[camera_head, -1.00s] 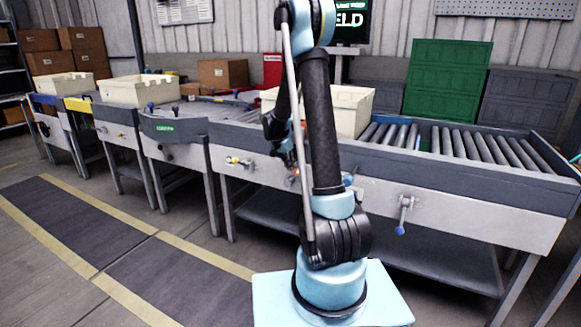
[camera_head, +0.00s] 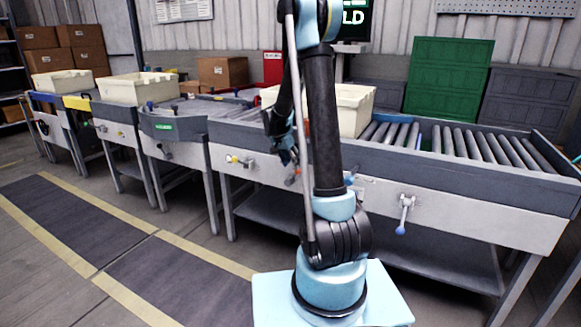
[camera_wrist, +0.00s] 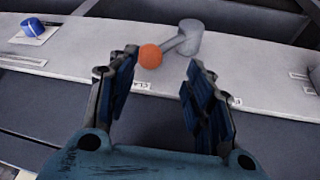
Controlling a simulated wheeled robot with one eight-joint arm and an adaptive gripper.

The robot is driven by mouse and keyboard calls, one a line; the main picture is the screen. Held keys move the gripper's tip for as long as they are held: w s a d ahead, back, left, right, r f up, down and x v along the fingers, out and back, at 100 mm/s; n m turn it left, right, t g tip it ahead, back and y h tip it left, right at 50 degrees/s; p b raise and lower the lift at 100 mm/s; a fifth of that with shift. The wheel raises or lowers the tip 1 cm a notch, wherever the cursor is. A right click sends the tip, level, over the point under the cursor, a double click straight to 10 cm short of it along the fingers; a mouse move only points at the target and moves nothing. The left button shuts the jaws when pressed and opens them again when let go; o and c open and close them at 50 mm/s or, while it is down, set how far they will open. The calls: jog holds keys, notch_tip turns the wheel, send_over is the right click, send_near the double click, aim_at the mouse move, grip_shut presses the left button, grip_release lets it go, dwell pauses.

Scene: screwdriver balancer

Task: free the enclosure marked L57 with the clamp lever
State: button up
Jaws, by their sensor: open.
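The clamp lever shows in the wrist view as an orange ball knob (camera_wrist: 150,57) on a short arm from a grey round hub (camera_wrist: 190,38). It sits on the pale front panel, above a partly hidden label starting "CLA". My gripper (camera_wrist: 162,62) is open, and the knob appears between its fingertips, nearer the left one; contact cannot be told. In the head view my gripper (camera_head: 287,158) is at the panel front, partly behind my arm. A cream crate (camera_head: 352,108) stands on the line behind my arm. No L57 mark is readable.
A blue knob (camera_wrist: 34,27) is at the upper left in the wrist view. A yellow knob (camera_head: 232,159) is to the left. Rollers (camera_head: 480,147) to the right are bare.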

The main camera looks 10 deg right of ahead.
jog(key=s+r, duration=0.3)
jog(key=r, duration=0.5)
jog(key=s+a+r, duration=0.1)
jog(key=s+r, duration=0.3)
jog(key=r, duration=0.5)
jog(key=shift+a+r, duration=0.15)
jog(key=shift+a, duration=0.15)
dwell(1.5)
dwell(0.3)
jog(key=v, duration=1.2)
jog(key=shift+w, duration=0.1)
